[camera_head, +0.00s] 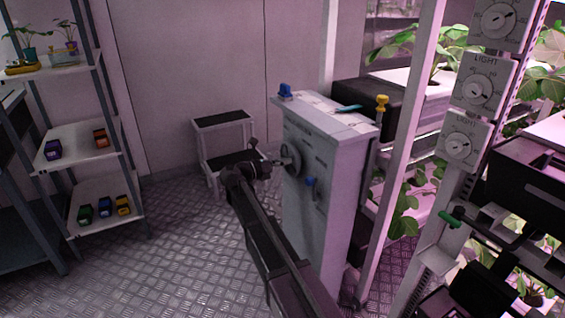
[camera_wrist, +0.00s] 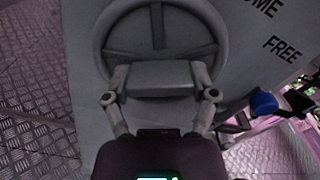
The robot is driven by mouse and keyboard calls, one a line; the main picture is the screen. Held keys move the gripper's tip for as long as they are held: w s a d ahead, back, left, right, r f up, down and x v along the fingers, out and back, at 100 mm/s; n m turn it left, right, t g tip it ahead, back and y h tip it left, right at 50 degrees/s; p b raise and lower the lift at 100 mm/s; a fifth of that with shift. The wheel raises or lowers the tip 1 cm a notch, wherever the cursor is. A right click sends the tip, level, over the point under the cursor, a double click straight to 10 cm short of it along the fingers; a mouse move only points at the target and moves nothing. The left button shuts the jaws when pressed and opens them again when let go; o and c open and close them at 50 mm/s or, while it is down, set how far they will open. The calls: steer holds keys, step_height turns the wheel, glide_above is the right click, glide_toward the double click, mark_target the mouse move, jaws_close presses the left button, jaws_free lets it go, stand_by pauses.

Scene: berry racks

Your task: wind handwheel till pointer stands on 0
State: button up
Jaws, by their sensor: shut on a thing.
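The grey round handwheel (camera_head: 291,158) is on the front face of a grey cabinet (camera_head: 320,215). In the wrist view the handwheel (camera_wrist: 103,38) fills the upper middle, with spokes inside its rim. My gripper (camera_head: 272,168) reaches it from the left in the head view. In the wrist view my gripper (camera_wrist: 160,78) has a finger on each side of a grey block at the wheel's lower rim and is shut on the handwheel. I cannot make out the pointer or a 0 mark. The words "HOME" and "FREE" show on the panel.
A blue lever (camera_head: 310,181) sits below the handwheel, and it shows at right in the wrist view (camera_wrist: 263,102). A step stool (camera_head: 223,120) stands behind. A shelf rack (camera_head: 85,140) is at left. Dials labelled LIGHT (camera_head: 484,88) and a white post are at right. Floor at left is clear.

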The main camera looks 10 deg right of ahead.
steer(key=m, duration=0.5)
steer(key=shift+d, duration=0.1)
steer(key=m, duration=1.3)
steer(key=shift+m, duration=0.3)
steer(key=m, duration=1.3)
steer(key=shift+m, duration=0.4)
